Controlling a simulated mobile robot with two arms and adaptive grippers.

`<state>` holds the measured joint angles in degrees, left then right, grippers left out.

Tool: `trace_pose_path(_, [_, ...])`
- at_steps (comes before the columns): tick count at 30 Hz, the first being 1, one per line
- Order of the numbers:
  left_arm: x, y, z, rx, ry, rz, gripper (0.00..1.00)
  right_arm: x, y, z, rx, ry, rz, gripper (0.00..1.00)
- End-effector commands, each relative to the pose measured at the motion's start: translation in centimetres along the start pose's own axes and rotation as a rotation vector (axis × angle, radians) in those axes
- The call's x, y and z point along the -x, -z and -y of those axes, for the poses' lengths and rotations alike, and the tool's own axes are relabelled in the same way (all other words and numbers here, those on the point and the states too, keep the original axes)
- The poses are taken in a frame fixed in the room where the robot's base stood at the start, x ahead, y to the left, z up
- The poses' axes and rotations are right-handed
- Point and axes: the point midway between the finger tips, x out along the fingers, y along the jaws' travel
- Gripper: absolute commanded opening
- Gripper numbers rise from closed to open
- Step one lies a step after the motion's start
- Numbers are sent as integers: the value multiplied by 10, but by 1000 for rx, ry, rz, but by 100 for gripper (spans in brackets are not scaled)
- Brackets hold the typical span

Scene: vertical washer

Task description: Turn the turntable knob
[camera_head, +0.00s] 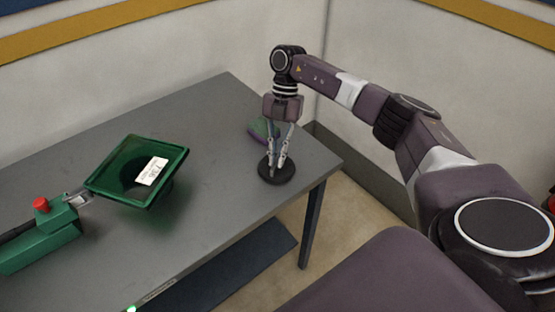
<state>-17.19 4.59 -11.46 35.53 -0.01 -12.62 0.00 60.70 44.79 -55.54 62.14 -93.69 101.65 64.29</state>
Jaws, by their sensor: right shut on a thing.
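A round black disc (288,178), which looks like the turntable with its knob, lies on the grey table near its right end. My right gripper (277,165) points straight down over the disc. Its fingers are closed together at the disc's centre, shut on the knob. The knob itself is mostly hidden between the fingertips. My left gripper is not in view.
A green square funnel-like tray (112,182) with a white label stands on the left, joined to a green block (42,247) with a red button. A green and purple object (258,128) lies behind the gripper. The table (215,225) is clear between the tray and disc.

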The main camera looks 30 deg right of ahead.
Motion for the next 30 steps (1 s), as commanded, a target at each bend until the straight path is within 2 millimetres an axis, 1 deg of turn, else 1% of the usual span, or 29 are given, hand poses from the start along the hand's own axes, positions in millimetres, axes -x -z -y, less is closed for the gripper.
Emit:
trace_pose_path(1, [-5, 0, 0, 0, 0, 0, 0, 1, -1, -3, 38, 9, 4, 0])
trace_pose_path(3, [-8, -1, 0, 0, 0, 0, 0, 0, -1, -3, 90, 33, 4, 0])
trace_pose_path(12, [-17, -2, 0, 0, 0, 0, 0, 1, 0, -3, 257, 101, 4, 0])
trace_pose_path(21, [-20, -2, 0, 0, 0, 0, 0, 2, 0, -3, 327, 131, 4, 0])
trace_pose_path(30, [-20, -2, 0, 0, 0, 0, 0, 2, 0, -3, 334, 134, 5, 0])
